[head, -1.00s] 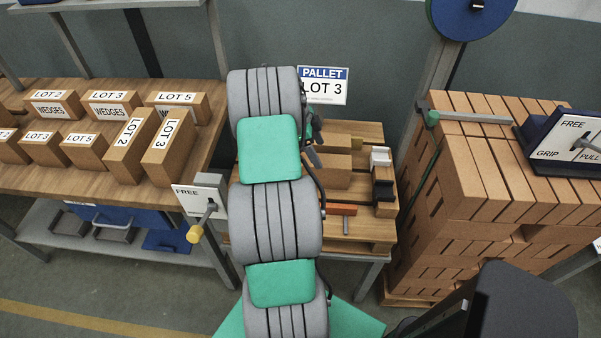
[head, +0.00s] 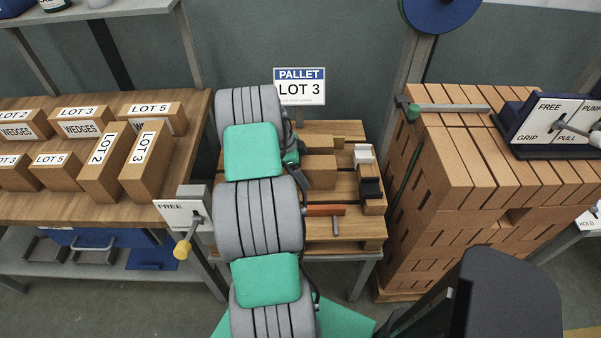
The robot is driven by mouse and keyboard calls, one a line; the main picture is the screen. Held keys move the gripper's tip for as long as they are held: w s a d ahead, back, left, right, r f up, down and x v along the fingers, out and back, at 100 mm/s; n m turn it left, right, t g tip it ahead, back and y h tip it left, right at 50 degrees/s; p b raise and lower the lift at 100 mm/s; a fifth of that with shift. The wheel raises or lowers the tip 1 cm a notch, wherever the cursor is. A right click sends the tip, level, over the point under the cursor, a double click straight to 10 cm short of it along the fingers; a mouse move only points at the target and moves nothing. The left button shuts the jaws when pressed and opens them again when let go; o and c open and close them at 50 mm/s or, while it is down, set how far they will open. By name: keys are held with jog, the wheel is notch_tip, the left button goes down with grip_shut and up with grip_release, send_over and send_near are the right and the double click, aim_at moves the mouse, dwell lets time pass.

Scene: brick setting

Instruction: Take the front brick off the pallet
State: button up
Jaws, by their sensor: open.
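The wooden pallet (head: 345,232) stands in the middle of the head view, below a sign reading PALLET LOT 3. A light brown brick (head: 321,174) lies on it towards the front, with another brick (head: 319,144) behind. My gripper (head: 293,157) shows only as a small dark part at the right edge of my arm, just left of these bricks. It is open, but my arm hides most of it and I cannot tell whether it touches a brick. My arm also covers the pallet's left part.
A hammer-like tool with an orange handle (head: 324,210) lies at the pallet's front. A strapped brick stack (head: 425,220) stands right, a table (head: 55,208) with labelled wedge boxes left.

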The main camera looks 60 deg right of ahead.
jog(key=shift+c, duration=0.3)
grip_shut()
jog(key=shift+d+r, duration=0.1)
jog(key=shift+r, duration=0.05)
dwell(0.7)
